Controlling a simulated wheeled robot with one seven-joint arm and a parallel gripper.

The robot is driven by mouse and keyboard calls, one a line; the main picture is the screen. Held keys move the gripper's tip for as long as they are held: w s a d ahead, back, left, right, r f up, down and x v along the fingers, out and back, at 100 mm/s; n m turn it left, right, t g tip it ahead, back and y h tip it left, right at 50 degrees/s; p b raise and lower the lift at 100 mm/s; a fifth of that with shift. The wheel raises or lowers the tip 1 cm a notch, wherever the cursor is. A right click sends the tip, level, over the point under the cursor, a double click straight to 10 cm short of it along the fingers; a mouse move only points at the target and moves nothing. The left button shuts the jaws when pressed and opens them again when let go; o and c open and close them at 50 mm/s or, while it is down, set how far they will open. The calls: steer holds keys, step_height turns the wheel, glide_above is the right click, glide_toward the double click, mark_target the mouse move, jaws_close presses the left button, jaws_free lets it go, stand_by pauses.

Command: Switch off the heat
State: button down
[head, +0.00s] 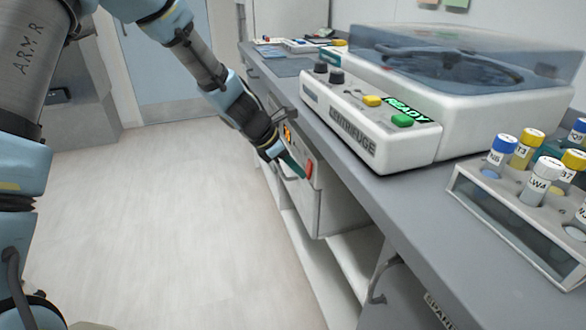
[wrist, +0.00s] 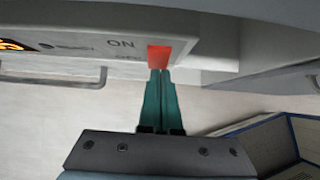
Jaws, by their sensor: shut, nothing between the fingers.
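A red switch (head: 309,169) is on the front of a white unit under the counter. It also shows in the wrist view (wrist: 160,54), beside the printed word ON, with a second, faint label below that. An orange lit display (head: 287,134) is on the same front panel, partly in view at the left of the wrist view (wrist: 12,45). My gripper (head: 299,171) has green fingers that are shut with nothing between them. In the wrist view the fingertips (wrist: 160,73) are at the lower edge of the red switch. I cannot tell whether they touch it.
The grey counter (head: 375,200) overhangs the unit. On it are a white centrifuge (head: 360,130) with a READY display and a rack (head: 500,222) of several capped tubes. A bar handle (wrist: 60,79) runs below the panel. The floor (head: 170,220) left of the counter is clear.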

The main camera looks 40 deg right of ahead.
steer(key=shift+s+d+f, duration=0.1)
steer(key=shift+d+f, duration=0.1)
steer(key=shift+d, duration=0.05)
steer(key=shift+r+p, duration=0.15)
steer(key=shift+p, duration=0.25)
steer(key=shift+r+p, duration=0.7)
